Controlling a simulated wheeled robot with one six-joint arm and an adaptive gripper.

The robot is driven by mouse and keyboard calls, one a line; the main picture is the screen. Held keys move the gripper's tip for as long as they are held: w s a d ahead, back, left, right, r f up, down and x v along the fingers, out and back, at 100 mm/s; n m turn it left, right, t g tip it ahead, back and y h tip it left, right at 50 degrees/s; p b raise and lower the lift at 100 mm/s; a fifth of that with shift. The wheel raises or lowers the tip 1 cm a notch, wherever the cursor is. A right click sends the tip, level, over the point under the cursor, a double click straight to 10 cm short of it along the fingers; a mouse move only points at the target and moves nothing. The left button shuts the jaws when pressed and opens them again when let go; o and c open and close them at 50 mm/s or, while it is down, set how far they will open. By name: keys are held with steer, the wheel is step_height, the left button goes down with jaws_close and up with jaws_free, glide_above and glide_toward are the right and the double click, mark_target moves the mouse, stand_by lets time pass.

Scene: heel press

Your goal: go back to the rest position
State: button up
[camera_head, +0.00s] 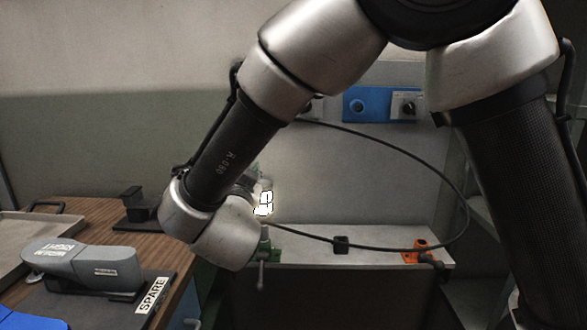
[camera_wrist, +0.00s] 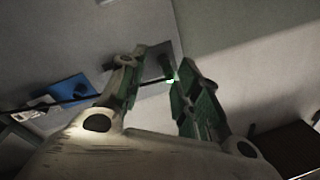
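My gripper (camera_wrist: 162,66) shows in the wrist view with its two green-padded fingers apart and a gap between them. Nothing is seen held in the gap; a dark plate-like shape lies beyond the fingertips. In the head view my arm reaches down to the left, and its wrist hides most of the gripper. The task names no object.
A grey stapler-like press (camera_head: 85,268) sits on a dark board with a SPARE label (camera_head: 152,295) on the wooden table (camera_head: 95,213) at left. A green clamp (camera_head: 268,243) and an orange block (camera_head: 412,251) stand on the rear bench. A blue panel (camera_head: 366,105) is on the wall.

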steer(key=s+a+f+n+g+y, duration=0.4)
steer(key=a+f+n+g+y, duration=0.3)
steer(key=f, duration=0.1)
steer(key=s+d+f+n+g, duration=0.2)
steer(key=s+d+n+g, duration=0.1)
steer(key=d+g, duration=0.2)
steer(key=s+d+r+m+h, duration=0.1)
steer(key=s+d, duration=0.4)
steer(key=d, duration=1.1)
steer(key=s+d+r+m+g+h, duration=0.1)
steer(key=s+d+r+h, duration=0.3)
steer(key=d, duration=1.3)
steer(key=s+d+r+m+g+h, duration=0.1)
steer(key=s+d, duration=0.4)
steer(key=d, duration=1.1)
step_height(320, 180, up, 3)
steer(key=shift+s+d+f+m+h, duration=0.15)
steer(key=shift+s+d+m+h, duration=0.3)
steer(key=shift+h, duration=0.65)
steer(key=shift+w, duration=0.1)
